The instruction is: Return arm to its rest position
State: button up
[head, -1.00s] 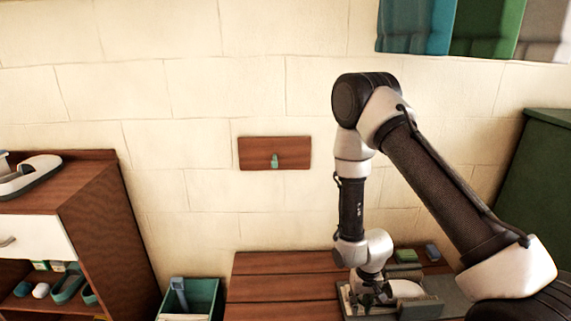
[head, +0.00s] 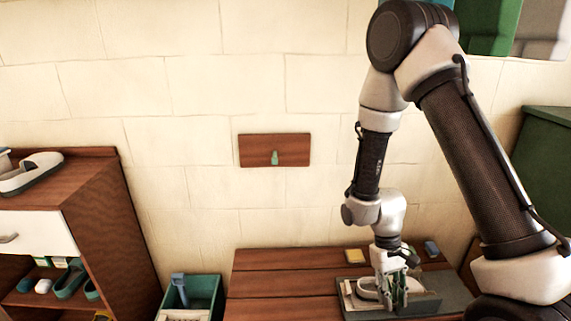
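My gripper (head: 394,298) points down over the grey tray (head: 428,303) on the wooden counter at the lower right. Its fingers show with a gap between them, and I see nothing held. A pale, slipper-like thing (head: 369,291) lies in the tray behind and beside the fingers, partly hidden by them. I cannot tell whether the fingers touch it. My arm rises from the gripper and bends high at the upper right.
The wooden counter (head: 285,283) is bare left of the tray. A yellow block (head: 355,256) and a blue block (head: 431,248) lie behind it. A teal bin (head: 207,290) and a shelf cabinet (head: 95,205) stand left. A wall plaque (head: 257,150) has a small hook. Cloths (head: 490,28) hang upper right.

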jog(key=s+d+r+t, duration=0.2)
jog(key=d+r+t, duration=0.1)
jog(key=r, duration=0.9)
jog(key=s+d+r+m+t+y, duration=0.1)
jog(key=s+d+r+t, duration=0.2)
jog(key=r, duration=0.9)
jog(key=s+d+r+m+t, duration=0.1)
jog(key=s+d+r+t, duration=0.2)
jog(key=r, duration=0.9)
jog(key=shift+r+y, duration=0.2)
jog(key=shift+y, duration=0.1)
